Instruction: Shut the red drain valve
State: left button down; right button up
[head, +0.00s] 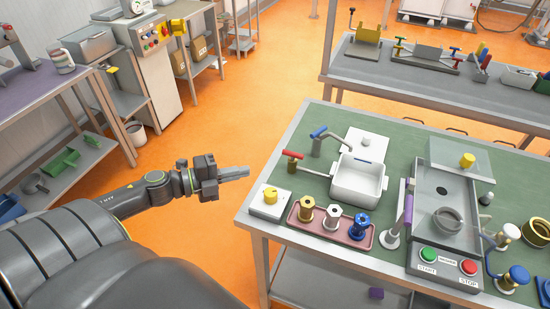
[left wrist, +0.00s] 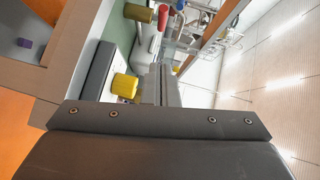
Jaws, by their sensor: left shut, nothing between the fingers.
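A red handle end (left wrist: 163,18), likely the same valve, shows at the top of the left wrist view. My left gripper (head: 247,172) is shut and empty, left of the table edge and apart from the valve. Its closed fingers also show in the left wrist view (left wrist: 160,85). My right gripper is not in view.
A box with a yellow knob (head: 270,195) stands near the table's left edge, in front of the valve. A pink tray (head: 300,238) with several spools stands beside it. A blue-handled tap (head: 319,132) is behind. Orange floor lies open left of the table.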

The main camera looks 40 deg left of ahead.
aim_at(289, 156)
pick_arm(q)
jog(key=p+x, duration=0.1)
jog(key=x, duration=0.2)
jog(key=shift+w+d, duration=0.15)
jog(key=shift+w, duration=0.15)
jog(key=p+x, duration=0.2)
jog(key=x, duration=0.3)
jog(key=shift+r, duration=0.2)
jog(key=w, duration=0.1)
jog(key=w+f, duration=0.1)
jog(key=shift+w+a+p, duration=0.3)
jog(key=shift+w+a, duration=0.05)
jog(key=shift+a, duration=0.05)
jog(key=shift+w+a+f, duration=0.1)
jog(key=shift+w+f, duration=0.05)
jog(key=shift+w, duration=0.25)
